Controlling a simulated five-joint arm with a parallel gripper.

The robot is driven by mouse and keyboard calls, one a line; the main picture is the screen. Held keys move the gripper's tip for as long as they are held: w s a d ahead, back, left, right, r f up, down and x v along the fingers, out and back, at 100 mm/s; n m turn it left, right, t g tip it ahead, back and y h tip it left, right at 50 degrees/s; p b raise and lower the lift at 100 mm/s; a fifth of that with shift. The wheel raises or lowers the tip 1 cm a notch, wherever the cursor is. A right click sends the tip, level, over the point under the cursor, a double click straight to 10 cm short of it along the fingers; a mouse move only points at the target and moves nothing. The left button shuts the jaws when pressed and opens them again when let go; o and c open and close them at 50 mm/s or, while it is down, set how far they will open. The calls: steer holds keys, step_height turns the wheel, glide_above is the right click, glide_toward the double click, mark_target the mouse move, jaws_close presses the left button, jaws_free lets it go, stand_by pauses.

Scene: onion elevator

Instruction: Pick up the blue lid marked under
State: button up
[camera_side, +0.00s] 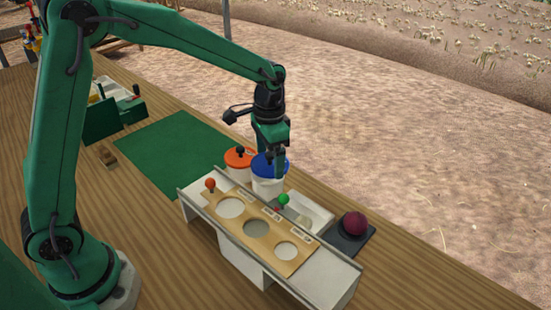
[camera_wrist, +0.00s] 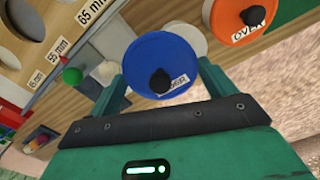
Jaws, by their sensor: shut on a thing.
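The blue lid (camera_side: 260,162) with a black knob is at the top of a white tub (camera_side: 266,187) in the side view. In the wrist view the blue lid (camera_wrist: 160,50) faces me, its label partly hidden by the knob. My gripper (camera_side: 275,165) points down over it. In the wrist view my gripper (camera_wrist: 165,78) has one green finger on each side of the lid, shut on it. The white tub's rim (camera_wrist: 190,38) shows behind the lid. I cannot tell whether there is a gap between lid and tub.
An orange lid (camera_side: 238,156) marked OVER sits on a tub to the left. In front stands a sizing board (camera_side: 250,228) with round holes and orange and green knobs. A dark red onion (camera_side: 354,223) rests on a dark pad to the right.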

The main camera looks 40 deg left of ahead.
steer(key=s+d+r, duration=0.5)
steer(key=d, duration=0.1)
steer(key=shift+d, duration=0.3)
stand_by(0.4)
step_height(320, 180, up, 5)
steer(key=s+a+n, duration=0.2)
steer(key=a+n, duration=0.3)
steer(key=a, duration=1.1)
steer(key=s+a+n, duration=0.3)
steer(key=a+n, duration=0.1)
steer(key=a, duration=1.2)
steer(key=shift+w+d+f, duration=0.1)
steer(key=shift+w+f, duration=0.05)
steer(key=shift+f, duration=4.35)
steer(key=shift+w+d+f, duration=0.1)
steer(key=shift+f, duration=4.4)
steer(key=shift+f, duration=0.1)
